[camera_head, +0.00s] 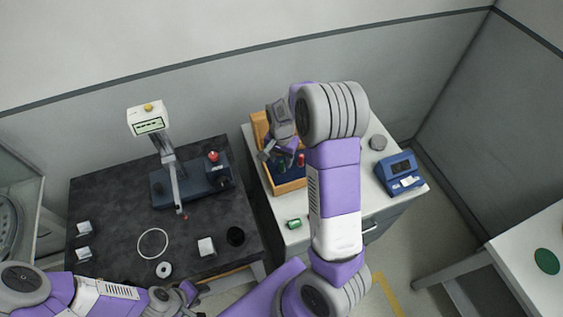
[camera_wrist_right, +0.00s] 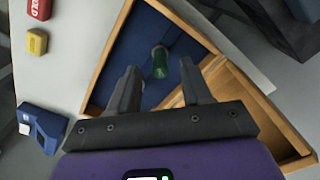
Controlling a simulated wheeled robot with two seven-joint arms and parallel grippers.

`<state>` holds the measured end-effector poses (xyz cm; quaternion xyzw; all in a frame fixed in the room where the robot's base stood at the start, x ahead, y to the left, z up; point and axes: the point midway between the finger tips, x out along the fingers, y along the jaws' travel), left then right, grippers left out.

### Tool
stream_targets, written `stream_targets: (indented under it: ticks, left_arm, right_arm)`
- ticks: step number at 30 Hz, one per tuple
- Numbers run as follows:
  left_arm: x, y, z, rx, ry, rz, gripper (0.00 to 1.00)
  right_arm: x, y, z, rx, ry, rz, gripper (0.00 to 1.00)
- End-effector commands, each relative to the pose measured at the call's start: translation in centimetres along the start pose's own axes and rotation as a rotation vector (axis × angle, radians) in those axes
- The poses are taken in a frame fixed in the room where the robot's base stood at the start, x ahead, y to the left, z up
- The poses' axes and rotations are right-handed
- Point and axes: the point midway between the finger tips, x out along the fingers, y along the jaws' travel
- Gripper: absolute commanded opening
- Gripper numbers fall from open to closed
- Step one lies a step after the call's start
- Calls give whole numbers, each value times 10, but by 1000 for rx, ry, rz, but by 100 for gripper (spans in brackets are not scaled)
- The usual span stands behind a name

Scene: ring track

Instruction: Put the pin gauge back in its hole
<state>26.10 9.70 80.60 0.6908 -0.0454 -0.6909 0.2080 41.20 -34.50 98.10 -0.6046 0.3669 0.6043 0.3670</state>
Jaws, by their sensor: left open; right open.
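A wooden case (camera_head: 290,187) with a blue lining stands on the white cabinet; its corner also shows in the right wrist view (camera_wrist_right: 112,60). A green-ended pin (camera_wrist_right: 160,62) is inside it, between and beyond my right fingertips. A separate green cylinder (camera_head: 293,224) lies on the white top in front of the case. I cannot tell which is the pin gauge, and no hole is clearly visible. My right gripper (camera_head: 272,150) is open over the case; its fingers (camera_wrist_right: 160,80) hold nothing. My left gripper (camera_head: 188,296) is open, low at the dark bench's front.
A blue device (camera_head: 400,173) and a grey disc (camera_head: 378,142) stand right of my right arm. The dark bench (camera_head: 110,205) holds a gauge stand (camera_head: 172,165), a ring (camera_head: 153,243) and small blocks.

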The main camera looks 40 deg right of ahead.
Motion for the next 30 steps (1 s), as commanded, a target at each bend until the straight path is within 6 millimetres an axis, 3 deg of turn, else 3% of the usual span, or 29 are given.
stream_targets:
  ticks: [3,9,26,30]
  left_arm:
    - [-3,1,0,0,0,0,43]
    - [-5,2,0,0,0,0,43]
    - [-5,2,0,0,0,0,43]
    - [-14,5,1,0,0,0,43]
  right_arm:
    - [-22,-1,0,1,2,-4,49]
    - [-39,0,0,1,0,0,49]
    - [-40,0,0,1,0,0,49]
    - [-50,0,0,1,0,0,49]
